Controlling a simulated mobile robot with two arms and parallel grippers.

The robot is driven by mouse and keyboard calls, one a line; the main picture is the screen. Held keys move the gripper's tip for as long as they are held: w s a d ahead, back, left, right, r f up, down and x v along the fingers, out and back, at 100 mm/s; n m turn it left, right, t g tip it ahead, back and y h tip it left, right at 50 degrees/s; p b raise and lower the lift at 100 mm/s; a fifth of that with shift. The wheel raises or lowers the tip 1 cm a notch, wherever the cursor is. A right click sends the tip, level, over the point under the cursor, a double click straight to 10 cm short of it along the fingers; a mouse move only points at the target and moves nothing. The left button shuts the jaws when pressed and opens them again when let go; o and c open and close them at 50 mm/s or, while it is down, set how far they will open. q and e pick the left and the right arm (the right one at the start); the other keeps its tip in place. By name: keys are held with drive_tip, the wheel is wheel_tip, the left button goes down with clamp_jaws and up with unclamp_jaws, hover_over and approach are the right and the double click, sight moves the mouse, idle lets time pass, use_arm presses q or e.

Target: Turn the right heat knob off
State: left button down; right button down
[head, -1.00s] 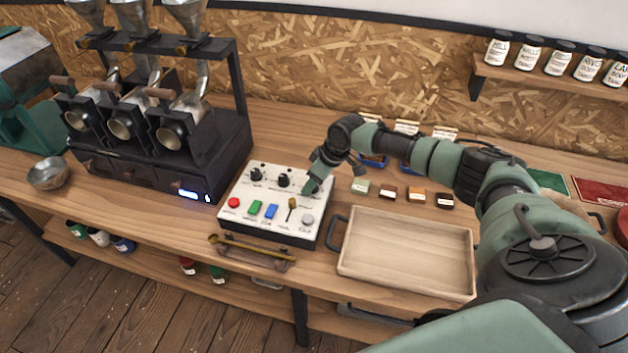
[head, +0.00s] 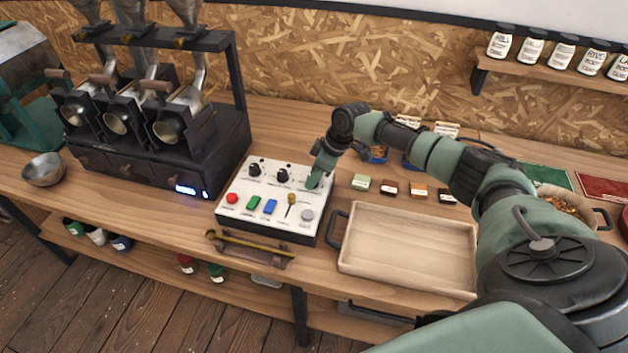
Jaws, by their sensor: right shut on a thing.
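The white control panel (head: 262,176) sits on the wooden bench. Two black knobs show along its back row, a left knob (head: 254,170) and a middle knob (head: 283,176). My right gripper (head: 313,182) is over the back right corner of the panel, pointing down, and is shut on the right heat knob. The gripper hides that knob, so its pointer cannot be seen. In front are a red button (head: 232,198), a green switch (head: 253,202), a blue switch (head: 270,207), a brass lever (head: 291,200) and a grey button (head: 307,215). My left gripper is not in view.
A wooden tray (head: 405,270) with dark handles lies right of the panel. Several small labelled blocks (head: 389,188) stand behind it. A black machine with several spouts (head: 160,150) is to the left. A brass scoop (head: 250,243) rests in front of the panel.

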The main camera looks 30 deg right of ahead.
drive_tip(key=n+b, duration=0.2)
drive_tip(key=n+g+y+b, duration=0.1)
drive_tip(key=n+b, duration=0.2)
drive_tip(key=shift+w+f+g, duration=0.15)
drive_tip(key=shift+w+g, duration=0.05)
drive_tip(key=shift+g, duration=0.1)
drive_tip(key=shift+d+n+g+y+b, duration=0.1)
drive_tip(key=shift+n+g+y+b, duration=0.45)
drive_tip(key=shift+n+b, duration=1.3)
drive_tip(key=shift+n, duration=0.25)
drive_tip(key=shift+g, duration=0.25)
drive_tip(key=c, duration=1)
unclamp_jaws()
drive_tip(key=shift+r, duration=0.2)
drive_tip(key=v, duration=0.7)
drive_tip(key=shift+r+b, duration=0.35)
